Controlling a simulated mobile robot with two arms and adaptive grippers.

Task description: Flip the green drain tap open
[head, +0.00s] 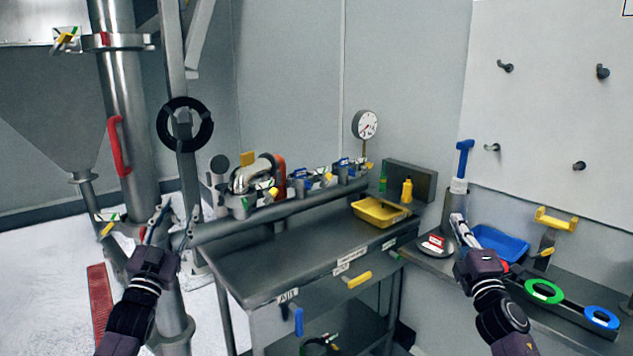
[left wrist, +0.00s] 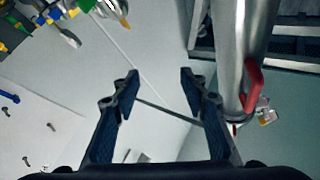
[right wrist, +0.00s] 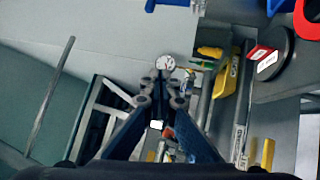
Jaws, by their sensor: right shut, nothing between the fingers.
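I cannot tell for sure which part is the green drain tap. Small green parts show on the manifold valves (head: 262,190) above the bench and on a yellow-handled fitting (head: 106,226) low on the steel column. My left gripper (head: 174,222) is in front of the column's lower part, close to the right of that fitting. In the left wrist view it (left wrist: 162,78) is open with nothing between its fingers. My right gripper (head: 459,220) is over the right-hand bench; its fingers meet in the right wrist view (right wrist: 163,75), shut and empty.
A steel column (head: 122,110) with a red handle (head: 118,146) and a black handwheel (head: 185,125) stand at left. The dark bench (head: 300,255) carries a yellow tray (head: 381,212). A blue tray (head: 498,243) and a green ring (head: 544,291) lie on the right bench.

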